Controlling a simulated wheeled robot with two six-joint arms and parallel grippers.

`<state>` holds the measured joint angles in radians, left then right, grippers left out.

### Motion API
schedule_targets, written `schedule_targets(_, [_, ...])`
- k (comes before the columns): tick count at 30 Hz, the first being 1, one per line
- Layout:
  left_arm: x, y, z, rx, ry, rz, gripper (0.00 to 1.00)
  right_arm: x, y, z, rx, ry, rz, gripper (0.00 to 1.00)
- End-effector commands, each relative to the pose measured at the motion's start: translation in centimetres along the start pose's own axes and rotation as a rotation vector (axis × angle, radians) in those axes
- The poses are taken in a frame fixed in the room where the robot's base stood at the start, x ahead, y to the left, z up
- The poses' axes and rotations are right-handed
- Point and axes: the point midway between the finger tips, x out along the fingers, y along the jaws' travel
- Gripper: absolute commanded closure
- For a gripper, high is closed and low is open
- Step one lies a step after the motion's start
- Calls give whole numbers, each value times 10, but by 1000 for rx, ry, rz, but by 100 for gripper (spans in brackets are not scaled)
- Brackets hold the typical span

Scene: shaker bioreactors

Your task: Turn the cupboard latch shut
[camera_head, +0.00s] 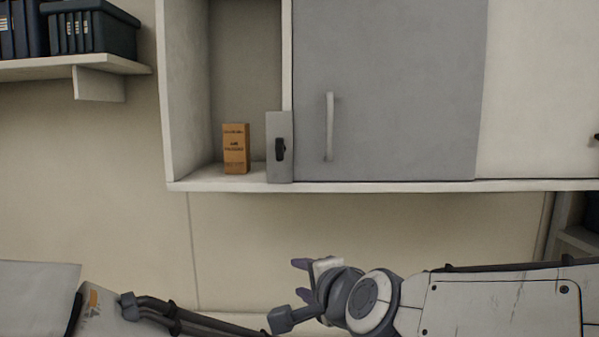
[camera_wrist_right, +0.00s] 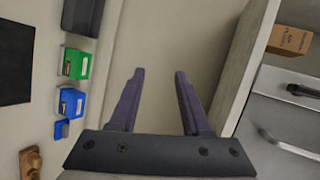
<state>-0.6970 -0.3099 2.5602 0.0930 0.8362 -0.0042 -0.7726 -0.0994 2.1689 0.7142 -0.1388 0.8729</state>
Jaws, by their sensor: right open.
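The cupboard latch (camera_head: 280,149) is a small black knob on a grey plate (camera_head: 279,172) at the left edge of the grey cupboard door (camera_head: 405,80). The knob stands upright, roughly parallel to the door handle (camera_head: 329,127). In the right wrist view the latch (camera_wrist_right: 304,91) shows at the right edge, beside the handle (camera_wrist_right: 290,146). My right gripper (camera_head: 299,279) is below the cupboard, apart from the latch. Its two purple fingers (camera_wrist_right: 159,74) are spread, with nothing between them. My left gripper is not in view; part of my left arm shows at lower left.
An orange box (camera_head: 236,149) stands in the open compartment left of the latch and also shows in the right wrist view (camera_wrist_right: 291,40). Dark bins (camera_head: 97,29) sit on a wall shelf (camera_head: 70,66) at upper left. The wall under the cupboard is clear.

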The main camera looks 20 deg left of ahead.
Motion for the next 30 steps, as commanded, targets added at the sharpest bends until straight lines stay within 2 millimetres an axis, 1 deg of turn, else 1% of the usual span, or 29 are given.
schedule_targets(1, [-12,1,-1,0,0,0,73,-6,-55,17,198,6,-121,52])
schedule_targets(2, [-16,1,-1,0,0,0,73,-10,-82,22,337,11,-190,52])
schedule_targets(3, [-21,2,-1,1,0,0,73,-19,-115,29,529,13,-277,52])
schedule_targets(4, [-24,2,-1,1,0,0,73,-26,-136,32,671,12,-335,52])
schedule_targets(6, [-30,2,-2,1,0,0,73,-43,-171,38,972,5,-441,52])
schedule_targets(7, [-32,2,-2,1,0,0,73,-50,-182,39,1085,3,-477,52])
schedule_targets(9, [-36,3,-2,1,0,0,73,-64,-197,41,1306,0,-539,52])
schedule_targets(12, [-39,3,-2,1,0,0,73,-76,-206,43,1516,3,-589,52])
schedule_targets(16, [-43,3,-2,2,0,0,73,-79,-210,40,1626,10,-616,52])
schedule_targets(20, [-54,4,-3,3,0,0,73,-66,-217,33,1634,15,-619,52])
schedule_targets(27, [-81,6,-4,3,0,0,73,-28,-234,14,1630,16,-619,52])
schedule_targets(30, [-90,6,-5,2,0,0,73,-14,-238,7,1630,15,-618,52])
